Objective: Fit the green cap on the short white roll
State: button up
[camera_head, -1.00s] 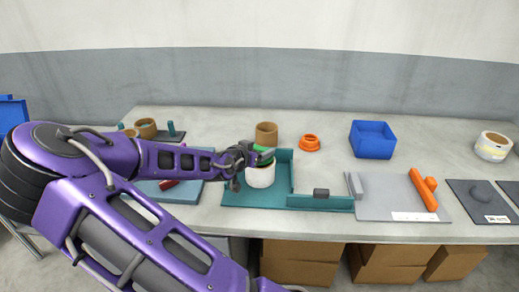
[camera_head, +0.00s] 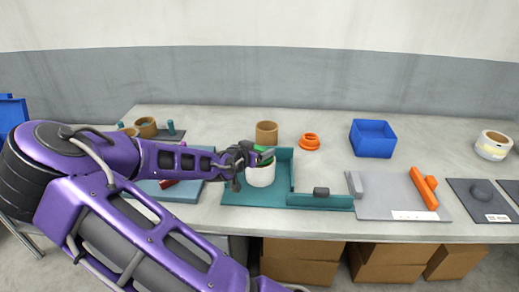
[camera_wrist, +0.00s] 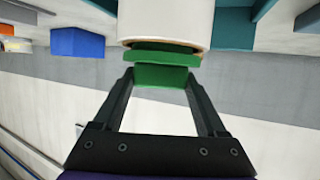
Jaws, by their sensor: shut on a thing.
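The short white roll (camera_head: 261,176) stands upright on the teal tray (camera_head: 240,198), beside its upright wall. In the wrist view the roll (camera_wrist: 168,18) shows at the top, with a thin brown rim at its end. The green cap (camera_head: 264,160) is at the roll's top; the wrist view shows its wide plate (camera_wrist: 165,58) close to the rim and its block-shaped grip (camera_wrist: 160,77). My gripper (camera_head: 262,154) is shut on that grip, with a fingertip on each side (camera_wrist: 160,76). I cannot tell whether the cap is seated.
A brown roll (camera_head: 267,133) stands just behind the tray. A grey board (camera_head: 400,205) with orange parts lies at the right front. A wide white roll (camera_head: 493,145) stands at far right. Bare table lies between them.

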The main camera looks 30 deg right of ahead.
jog(key=shift+f, duration=0.3)
jog(key=o, duration=1.1)
jog(key=p+v, duration=0.1)
jog(key=v, duration=0.1)
jog(key=shift+s+a+r+p, duration=0.1)
jog(key=shift+a+r+p, duration=0.05)
jog(key=shift+r+p, duration=0.15)
jog(key=shift+s+a, duration=0.25)
jog(key=shift+a, duration=0.3)
jog(key=v, duration=0.7)
jog(key=shift+s, duration=0.1)
